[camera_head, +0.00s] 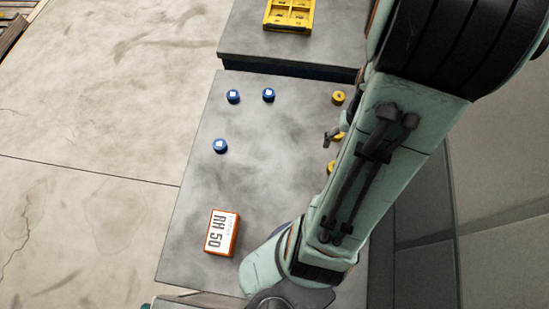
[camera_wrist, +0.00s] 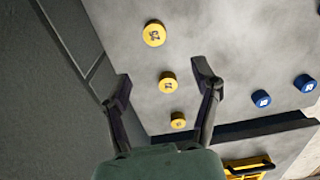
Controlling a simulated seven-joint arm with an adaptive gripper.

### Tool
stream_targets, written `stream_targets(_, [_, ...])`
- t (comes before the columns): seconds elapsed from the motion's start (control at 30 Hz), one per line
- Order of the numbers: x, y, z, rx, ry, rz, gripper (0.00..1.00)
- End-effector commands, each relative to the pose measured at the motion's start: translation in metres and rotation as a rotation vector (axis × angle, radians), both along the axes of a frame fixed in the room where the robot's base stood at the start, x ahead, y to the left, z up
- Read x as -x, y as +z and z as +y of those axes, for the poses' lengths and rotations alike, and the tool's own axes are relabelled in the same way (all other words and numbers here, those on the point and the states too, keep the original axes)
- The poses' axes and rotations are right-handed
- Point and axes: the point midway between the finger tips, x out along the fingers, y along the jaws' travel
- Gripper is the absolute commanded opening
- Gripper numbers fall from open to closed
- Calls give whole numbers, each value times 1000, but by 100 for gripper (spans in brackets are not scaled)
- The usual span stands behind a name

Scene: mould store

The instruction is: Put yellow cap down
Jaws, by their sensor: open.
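Three yellow caps stand in a row on the grey table (camera_head: 265,180). In the wrist view the near one (camera_wrist: 154,34) is at the top, the middle one (camera_wrist: 168,82) is between my fingers, and the far one (camera_wrist: 178,120) is lower down. In the head view the far yellow cap (camera_head: 338,97) is clear, while my arm partly covers the other two. My gripper (camera_wrist: 163,85) is open, with a gap on both sides of the middle cap. That cap appears to rest on the table. In the head view my arm hides most of the gripper.
Several blue caps (camera_head: 233,96) stand left of the yellow ones. An orange and white box (camera_head: 222,233) lies at the table's near left. A yellow tray with compartments (camera_head: 289,14) sits on another grey surface beyond a dark gap. The table's middle is clear.

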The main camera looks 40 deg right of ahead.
Motion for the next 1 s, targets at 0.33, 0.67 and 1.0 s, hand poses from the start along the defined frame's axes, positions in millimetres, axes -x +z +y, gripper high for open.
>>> stream_targets(0.33, [-41,93,164,-58,607,-48,63])
stream_targets(0.67, [0,118,217,-59,874,-16,63])
stream_targets(1.0, [-1,118,216,-60,871,-15,63])
